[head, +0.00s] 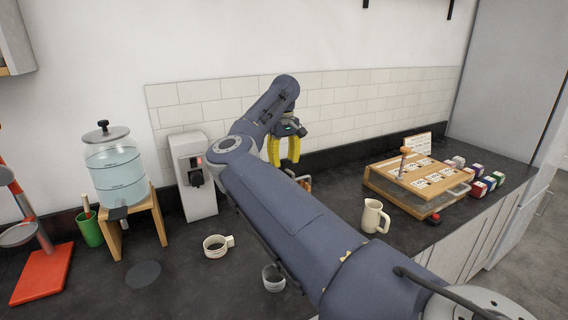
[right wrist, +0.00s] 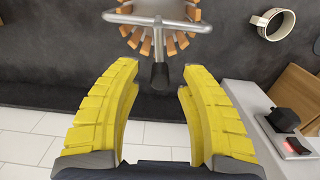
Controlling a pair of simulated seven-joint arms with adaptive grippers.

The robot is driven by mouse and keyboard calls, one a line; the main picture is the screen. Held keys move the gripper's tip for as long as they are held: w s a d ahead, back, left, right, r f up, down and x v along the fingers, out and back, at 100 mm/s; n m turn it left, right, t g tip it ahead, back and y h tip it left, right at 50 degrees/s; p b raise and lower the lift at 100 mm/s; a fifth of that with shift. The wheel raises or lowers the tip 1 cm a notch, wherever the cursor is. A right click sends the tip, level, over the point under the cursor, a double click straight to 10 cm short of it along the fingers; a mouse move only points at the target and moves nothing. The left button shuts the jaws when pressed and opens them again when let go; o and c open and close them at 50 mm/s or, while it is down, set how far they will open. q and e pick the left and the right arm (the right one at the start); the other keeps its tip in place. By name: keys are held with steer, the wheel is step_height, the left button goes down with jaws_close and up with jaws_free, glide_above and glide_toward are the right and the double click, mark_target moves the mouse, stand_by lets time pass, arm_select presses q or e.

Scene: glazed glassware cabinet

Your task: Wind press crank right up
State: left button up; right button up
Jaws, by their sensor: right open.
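The press shows in the right wrist view at the top, as a ring of wooden slats (right wrist: 134,38) seen from above. Its metal crank bar (right wrist: 158,20) crosses over the slats, and a dark crank handle (right wrist: 160,76) hangs toward my gripper. My right gripper (right wrist: 160,68) is open, with one yellow finger on each side of the handle and a gap on both sides. In the head view the right gripper (head: 284,162) points down near the wall, and only a bit of the orange-brown press (head: 303,181) shows past my arm. My left gripper is not in view.
A grey machine (head: 195,185) and a water dispenser (head: 115,168) stand left of the press. A white cup (head: 215,246), a small grey cup (head: 273,278) and a cream jug (head: 373,216) are on the dark counter. A wooden box (head: 420,183) stands at right.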

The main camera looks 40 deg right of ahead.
steer(key=shift+f, duration=0.55)
steer(key=shift+c, duration=0.3)
jaws_close()
